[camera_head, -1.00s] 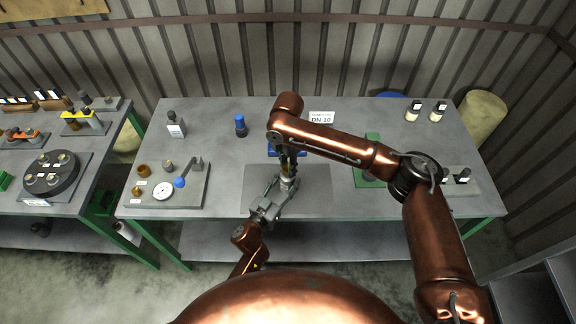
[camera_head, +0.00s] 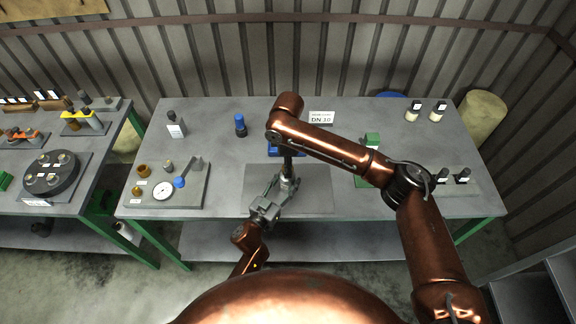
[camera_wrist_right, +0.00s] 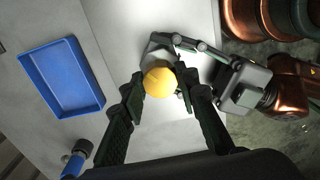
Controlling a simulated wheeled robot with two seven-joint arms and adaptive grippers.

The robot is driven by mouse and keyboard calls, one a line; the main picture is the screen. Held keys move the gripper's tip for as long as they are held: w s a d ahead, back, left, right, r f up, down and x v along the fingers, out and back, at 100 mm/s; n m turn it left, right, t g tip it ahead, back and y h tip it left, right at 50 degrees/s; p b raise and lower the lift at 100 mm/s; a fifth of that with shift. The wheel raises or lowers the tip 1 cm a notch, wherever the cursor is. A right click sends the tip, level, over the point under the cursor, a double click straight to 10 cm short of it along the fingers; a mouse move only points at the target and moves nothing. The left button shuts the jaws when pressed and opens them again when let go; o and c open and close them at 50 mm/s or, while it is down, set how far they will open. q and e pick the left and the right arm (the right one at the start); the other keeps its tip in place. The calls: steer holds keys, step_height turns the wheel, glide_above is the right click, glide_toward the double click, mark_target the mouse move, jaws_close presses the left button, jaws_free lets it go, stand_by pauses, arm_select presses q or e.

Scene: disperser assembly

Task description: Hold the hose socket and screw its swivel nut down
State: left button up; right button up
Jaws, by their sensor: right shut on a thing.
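The silver-grey hose socket (camera_head: 287,184) stands upright near the middle of the table. My left gripper (camera_head: 279,191) reaches in from the front left with its fingers closed around it; in the right wrist view the left gripper (camera_wrist_right: 190,65) comes in from the right. My right gripper (camera_head: 288,166) points straight down above the socket. In the right wrist view its dark fingers lie on both sides of a round yellow part (camera_wrist_right: 159,82), apparently the swivel nut, and are shut on it. The thread and the seat below are hidden.
A blue tray (camera_wrist_right: 62,78) lies behind the work spot. A blue-capped bottle (camera_head: 240,125) stands behind left. A board with a dial gauge (camera_head: 163,191) lies at the left, and a green block (camera_head: 372,140) stands at the right. The grey mat (camera_head: 315,190) is clear on the right.

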stand_by(0.3)
steer(key=o, duration=1.1)
steer(key=shift+o, duration=0.2)
steer(key=shift+r, duration=0.1)
step_height(320, 180, up, 12)
arm_select(q)
steer(key=o, duration=1.7)
